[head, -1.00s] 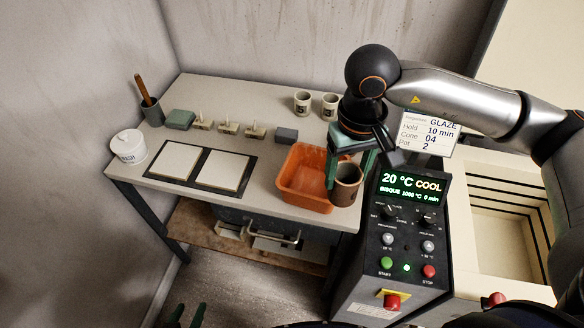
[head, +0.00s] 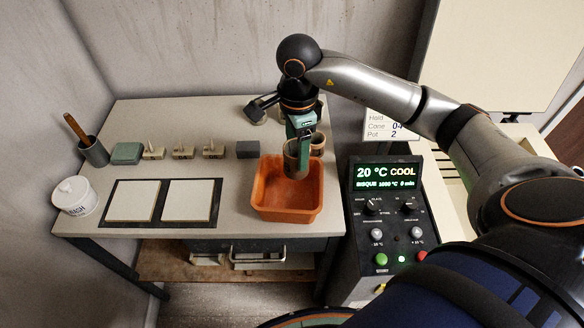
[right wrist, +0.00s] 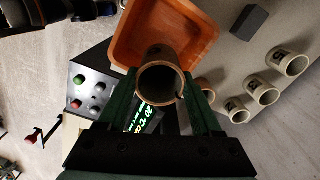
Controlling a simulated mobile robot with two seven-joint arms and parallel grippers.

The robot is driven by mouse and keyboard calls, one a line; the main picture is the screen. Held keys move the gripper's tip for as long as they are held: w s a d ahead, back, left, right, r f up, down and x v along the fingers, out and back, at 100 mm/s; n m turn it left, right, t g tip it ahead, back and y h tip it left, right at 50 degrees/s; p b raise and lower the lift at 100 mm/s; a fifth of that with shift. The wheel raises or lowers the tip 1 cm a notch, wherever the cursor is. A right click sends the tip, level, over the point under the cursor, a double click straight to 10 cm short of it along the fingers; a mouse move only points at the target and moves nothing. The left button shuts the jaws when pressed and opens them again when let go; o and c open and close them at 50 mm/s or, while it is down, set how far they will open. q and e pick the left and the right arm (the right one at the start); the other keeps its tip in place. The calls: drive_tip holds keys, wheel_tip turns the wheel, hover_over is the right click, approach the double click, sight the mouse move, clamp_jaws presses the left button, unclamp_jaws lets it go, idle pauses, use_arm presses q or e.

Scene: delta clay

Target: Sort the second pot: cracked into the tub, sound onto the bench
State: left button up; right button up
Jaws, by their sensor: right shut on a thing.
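My right gripper (head: 298,140) points down and is shut on a brown pot (head: 296,163). The pot is upright over the back part of the orange tub (head: 288,214). In the right wrist view I look into the pot (right wrist: 160,82) between the fingers (right wrist: 160,108); a thin dark mark shows at its rim on the right. The tub (right wrist: 205,50) lies beyond it and looks empty where visible. The bench (head: 240,222) carries the tub near its right front corner. My left gripper is out of view.
Another brownish pot (head: 317,145) stands right behind the tub. Several pale marked cups (right wrist: 262,92) stand on the bench, mostly hidden by my arm in the head view. A grey block (head: 247,149) sits left of the tub. The control box (head: 388,215) reads 20 °C COOL.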

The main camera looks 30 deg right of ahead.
drive_tip(key=shift+f+b, duration=1.8)
drive_tip(key=shift+f, duration=1.25)
drive_tip(key=o, duration=1.5)
wheel_tip(320, 180, up, 13)
drive_tip(key=shift+f+p, duration=0.2)
drive_tip(key=shift+p, duration=0.15)
